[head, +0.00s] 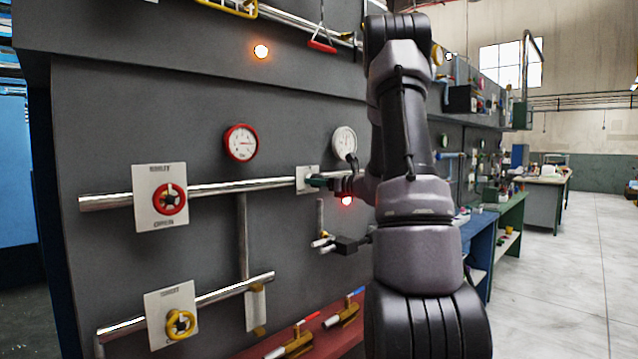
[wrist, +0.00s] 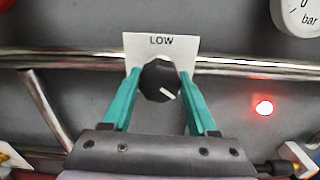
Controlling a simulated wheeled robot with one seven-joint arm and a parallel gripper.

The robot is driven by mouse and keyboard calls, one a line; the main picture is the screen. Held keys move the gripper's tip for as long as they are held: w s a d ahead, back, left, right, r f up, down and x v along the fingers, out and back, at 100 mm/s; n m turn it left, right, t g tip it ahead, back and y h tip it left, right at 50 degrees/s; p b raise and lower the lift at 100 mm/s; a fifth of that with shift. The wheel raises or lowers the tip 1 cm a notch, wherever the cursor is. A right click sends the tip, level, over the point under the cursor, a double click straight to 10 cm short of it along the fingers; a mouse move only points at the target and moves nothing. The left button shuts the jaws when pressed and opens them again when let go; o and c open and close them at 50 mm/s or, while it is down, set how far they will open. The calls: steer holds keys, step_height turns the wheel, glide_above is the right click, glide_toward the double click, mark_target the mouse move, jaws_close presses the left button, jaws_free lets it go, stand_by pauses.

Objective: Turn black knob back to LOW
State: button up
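The black knob (wrist: 160,82) sits on a white plate (wrist: 132,42) marked LOW at its top, in the wrist view. Its white pointer line aims to the lower right, away from the LOW mark. My gripper (wrist: 161,80) has its two teal fingers on either side of the knob. The fingertips lie close to the knob's sides, and I cannot tell whether they touch it. In the head view my gripper (head: 318,182) is at the plate (head: 306,174), and the knob is hidden there.
A pipe (head: 245,187) runs beside the plate. A red valve wheel (head: 169,198) and a yellow one (head: 180,324) are to the left. A red-rimmed gauge (head: 241,143) and a white gauge (head: 344,141) are above. A red light (wrist: 264,108) glows right of the knob.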

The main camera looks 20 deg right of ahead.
steer(key=shift+n, duration=0.3)
steer(key=n, duration=1.8)
steer(key=shift+f+n, duration=0.1)
steer(key=shift+n, duration=0.3)
steer(key=n, duration=0.5)
steer(key=shift+n, duration=0.4)
steer(key=o, duration=1.4)
